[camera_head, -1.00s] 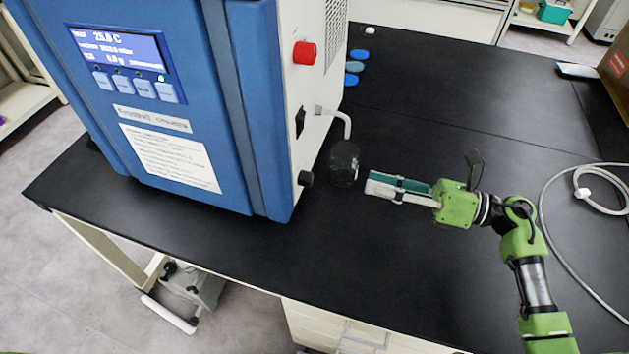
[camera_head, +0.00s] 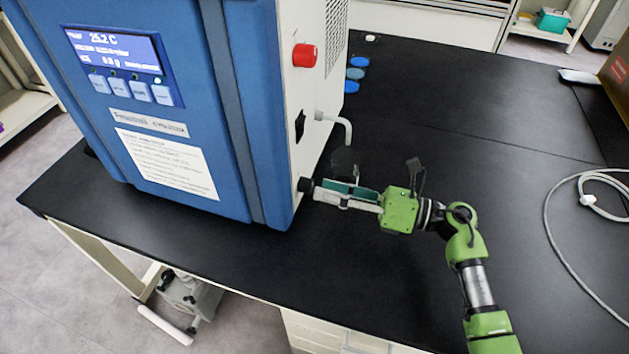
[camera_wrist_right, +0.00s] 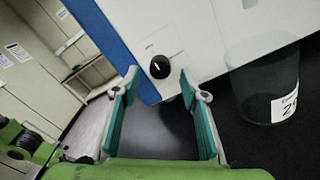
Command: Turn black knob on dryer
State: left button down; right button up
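The blue and white freeze dryer (camera_head: 240,120) stands on the black bench. Its black knob (camera_head: 306,185) is low on the white side panel, near the front edge. In the right wrist view the knob (camera_wrist_right: 160,67) has a white mark line and sits just beyond and between the two fingertips. My right gripper (camera_head: 316,190) is open, with its fingers pointing at the knob; the wrist view (camera_wrist_right: 156,80) shows its two teal-padded fingers apart with nothing between the pads. Whether a fingertip touches the knob cannot be told. My left gripper is out of view.
A dark transparent beaker (camera_wrist_right: 265,85) with a white label stands right of the knob, close to the right finger. A bent white pipe (camera_head: 338,122) and a red knob (camera_head: 304,55) stick out above. A white hose (camera_head: 560,230) lies on the right; the bench front is clear.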

aim_at(312, 187)
jog(key=shift+x, duration=1.95)
jog(key=c, duration=1.1)
jog(key=shift+c, duration=0.2)
